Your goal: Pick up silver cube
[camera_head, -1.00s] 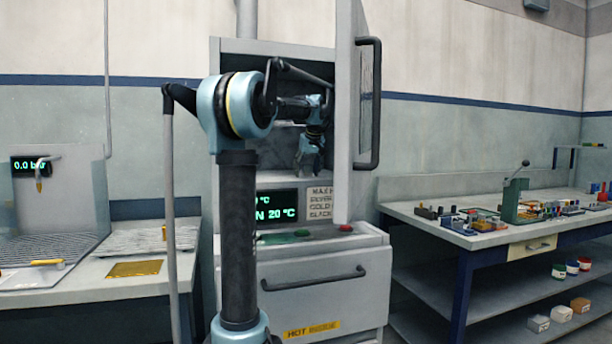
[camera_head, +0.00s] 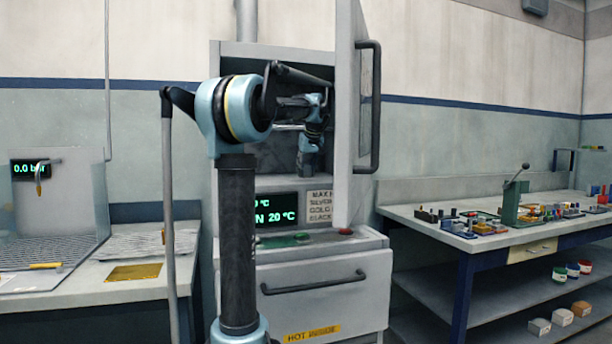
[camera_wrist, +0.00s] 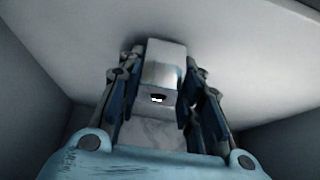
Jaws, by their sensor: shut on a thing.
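In the wrist view, a silver cube (camera_wrist: 162,70) with a bright metallic face and a small dark mark sits between the two fingers of my gripper (camera_wrist: 163,82). The fingers are shut on its sides. In the head view, my gripper (camera_head: 309,163) points down inside the open grey cabinet (camera_head: 228,130), above its front displays. The cube cannot be made out there.
The cabinet's open door (camera_head: 352,120) with a dark handle stands just right of my gripper. Pale cabinet walls surround the gripper closely. A workbench (camera_head: 400,209) with small parts stands right, with several blocks and jars on its lower shelf.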

